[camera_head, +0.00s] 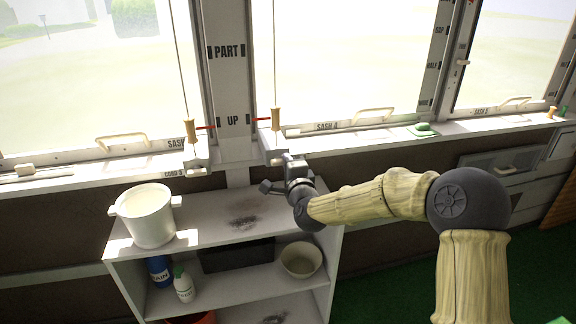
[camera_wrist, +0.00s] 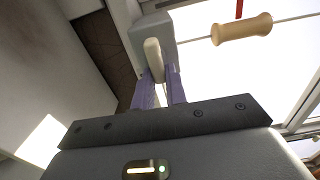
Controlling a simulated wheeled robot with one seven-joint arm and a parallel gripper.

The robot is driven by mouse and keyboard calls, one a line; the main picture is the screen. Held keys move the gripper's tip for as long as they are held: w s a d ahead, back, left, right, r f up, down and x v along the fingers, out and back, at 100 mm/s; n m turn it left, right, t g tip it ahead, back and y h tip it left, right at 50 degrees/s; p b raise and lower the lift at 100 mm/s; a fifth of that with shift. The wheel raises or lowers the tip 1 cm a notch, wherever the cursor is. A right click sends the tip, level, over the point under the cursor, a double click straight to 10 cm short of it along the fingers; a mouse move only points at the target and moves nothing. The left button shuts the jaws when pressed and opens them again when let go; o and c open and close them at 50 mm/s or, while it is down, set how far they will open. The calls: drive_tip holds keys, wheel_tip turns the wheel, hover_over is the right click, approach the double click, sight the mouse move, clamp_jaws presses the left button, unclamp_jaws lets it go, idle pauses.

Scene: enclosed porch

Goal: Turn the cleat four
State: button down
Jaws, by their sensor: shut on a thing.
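A small cream cleat (camera_wrist: 153,55) sits on a pale grey block (camera_wrist: 150,28) in the wrist view. The purple fingers of my gripper (camera_wrist: 160,78) are on either side of the cleat's near end, shut on it. In the head view my gripper (camera_head: 282,161) reaches the block (camera_head: 271,141) on the sill, right of the post marked UP. The cleat is small and partly hidden there. A similar block (camera_head: 196,157) with a pale cleat stands left of the post.
Wooden cord toggles (camera_head: 277,119) and (camera_head: 191,131) hang above the blocks, beside red markers. Below, a shelf unit (camera_head: 210,227) holds a white bucket (camera_head: 150,216), bottles and a bowl (camera_head: 301,260). A green thing (camera_head: 423,129) lies on the sill to the right.

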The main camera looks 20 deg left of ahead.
drive_tip(key=shift+f, duration=0.15)
drive_tip(key=c, duration=1.4)
unclamp_jaws()
drive_tip(key=shift+c, duration=0.2)
drive_tip(key=shift+s, duration=0.1)
drive_tip(key=p+v, duration=0.1)
drive_tip(key=v, duration=1.6)
drive_tip(key=shift+s, duration=0.15)
